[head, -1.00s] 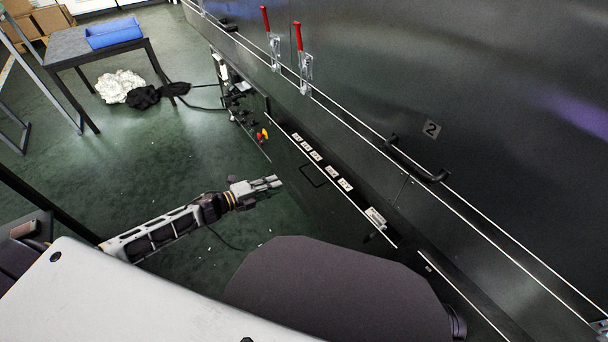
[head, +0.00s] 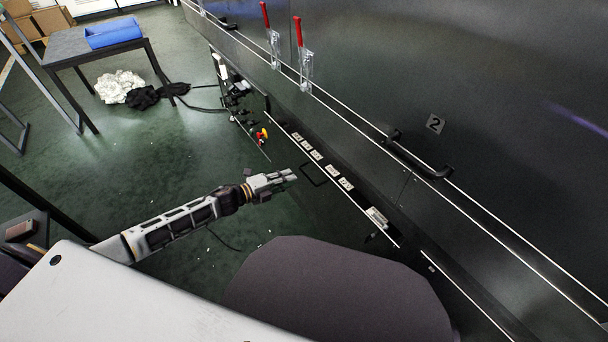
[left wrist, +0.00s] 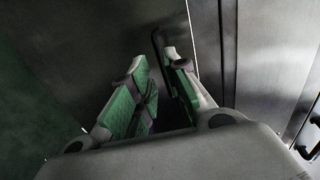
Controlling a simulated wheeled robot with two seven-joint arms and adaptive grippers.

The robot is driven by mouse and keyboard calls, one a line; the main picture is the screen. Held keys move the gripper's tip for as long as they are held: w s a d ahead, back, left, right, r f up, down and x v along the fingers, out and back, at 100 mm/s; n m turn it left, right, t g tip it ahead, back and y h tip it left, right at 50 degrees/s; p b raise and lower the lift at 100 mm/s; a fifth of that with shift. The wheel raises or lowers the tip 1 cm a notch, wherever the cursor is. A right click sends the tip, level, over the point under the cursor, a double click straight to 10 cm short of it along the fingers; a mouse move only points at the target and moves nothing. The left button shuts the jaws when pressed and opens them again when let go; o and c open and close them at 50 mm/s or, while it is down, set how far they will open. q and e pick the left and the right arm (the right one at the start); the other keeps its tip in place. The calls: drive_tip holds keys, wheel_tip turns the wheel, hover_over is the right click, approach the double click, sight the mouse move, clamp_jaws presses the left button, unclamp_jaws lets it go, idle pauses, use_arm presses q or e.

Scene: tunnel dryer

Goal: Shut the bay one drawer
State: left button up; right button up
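The lower front of the dark machine has a panel (head: 300,190) with a black bar handle (head: 313,176), which looks like the drawer front. How far it stands out is hard to tell. My left gripper (head: 292,175) is just left of this handle in the head view, pointing at it. In the left wrist view its green-padded fingers (left wrist: 160,68) are apart, with the dark handle (left wrist: 157,42) by the fingertips. Whether they touch it I cannot tell. My right gripper is not in view.
White labels (head: 332,171) line the dark strip above the panel. A table (head: 75,55) with a blue bin (head: 113,33) stands far left.

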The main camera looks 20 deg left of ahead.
sight(304, 173)
use_arm(q)
drive_tip(key=shift+b+x, duration=1.1)
drive_tip(key=shift+x, duration=2.55)
drive_tip(key=shift+w+d, duration=0.1)
drive_tip(key=shift+w, duration=0.05)
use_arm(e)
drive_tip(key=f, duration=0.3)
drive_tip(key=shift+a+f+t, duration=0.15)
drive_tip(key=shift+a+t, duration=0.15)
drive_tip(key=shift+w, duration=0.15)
use_arm(q)
drive_tip(key=shift+c, duration=0.4)
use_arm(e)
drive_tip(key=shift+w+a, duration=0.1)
use_arm(q)
clamp_jaws()
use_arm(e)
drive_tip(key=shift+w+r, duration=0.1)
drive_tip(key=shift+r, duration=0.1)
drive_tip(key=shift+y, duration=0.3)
